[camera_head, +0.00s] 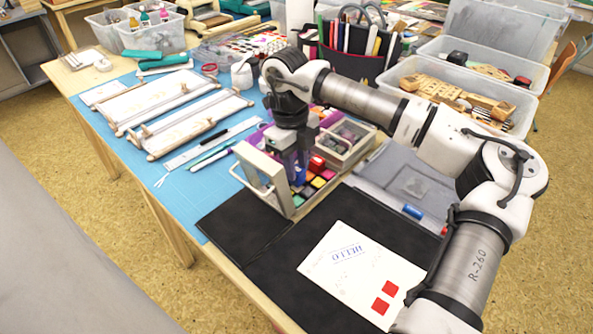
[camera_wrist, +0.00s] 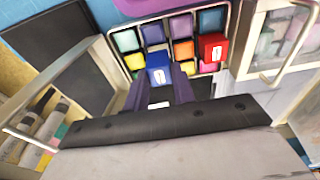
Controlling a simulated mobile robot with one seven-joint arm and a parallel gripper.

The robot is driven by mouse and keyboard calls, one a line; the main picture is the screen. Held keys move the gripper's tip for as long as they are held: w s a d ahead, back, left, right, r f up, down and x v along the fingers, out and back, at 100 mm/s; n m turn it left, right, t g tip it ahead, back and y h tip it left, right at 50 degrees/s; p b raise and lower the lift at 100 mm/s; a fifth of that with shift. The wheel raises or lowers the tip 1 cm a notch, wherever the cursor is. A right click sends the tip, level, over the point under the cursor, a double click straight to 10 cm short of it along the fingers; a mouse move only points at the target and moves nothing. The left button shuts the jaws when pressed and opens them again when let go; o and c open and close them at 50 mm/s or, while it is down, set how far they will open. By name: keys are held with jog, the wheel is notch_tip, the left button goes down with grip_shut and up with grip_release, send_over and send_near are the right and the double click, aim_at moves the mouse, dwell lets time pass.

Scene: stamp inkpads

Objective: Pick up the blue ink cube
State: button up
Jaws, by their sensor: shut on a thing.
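The blue ink cube (camera_wrist: 159,68) has a small white label and sits between my two fingers in the wrist view. My gripper (camera_wrist: 160,80) is shut on it; it also shows in the head view (camera_head: 294,163), pointing down over the inkpad case (camera_head: 268,167). The cube is over the rows of coloured pads. I cannot tell whether it touches the pads below it. In the head view my gripper and the case's side largely hide it.
A red cube (camera_wrist: 212,47) stands on the pads just right of the blue one. A clear-lidded box (camera_head: 345,142) stands close on the right. A white sheet (camera_head: 355,270) with stamped marks lies on the black mat in front. A pen holder (camera_head: 350,62) stands behind.

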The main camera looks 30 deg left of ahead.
aim_at(297, 168)
notch_tip(297, 168, up, 18)
dwell(0.3)
jog(key=shift+f, duration=0.1)
